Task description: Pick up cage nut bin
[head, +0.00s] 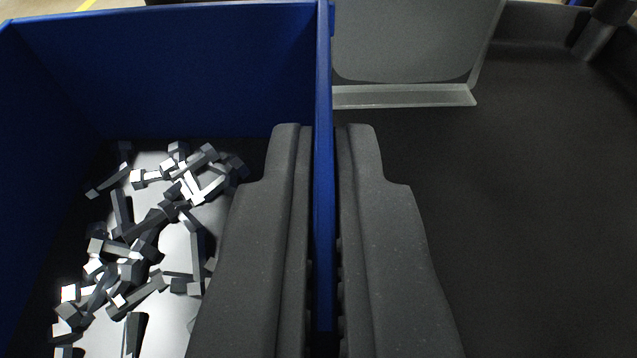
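A blue bin (200,75), which I take to be the cage nut bin, fills the left half of the head view. Several small grey metal parts (150,220) lie loose on its light floor. My gripper (325,135) straddles the bin's right wall (324,60), with one finger inside the bin and one outside. The fingers lie close along both faces of the wall and appear shut on it. The bin's near side is out of the picture.
A dark tray-like surface (540,180) lies to the right of the bin and looks clear. A grey upright panel (415,40) with a light ledge (405,96) stands at the back. A dark post (600,30) is at the far right corner.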

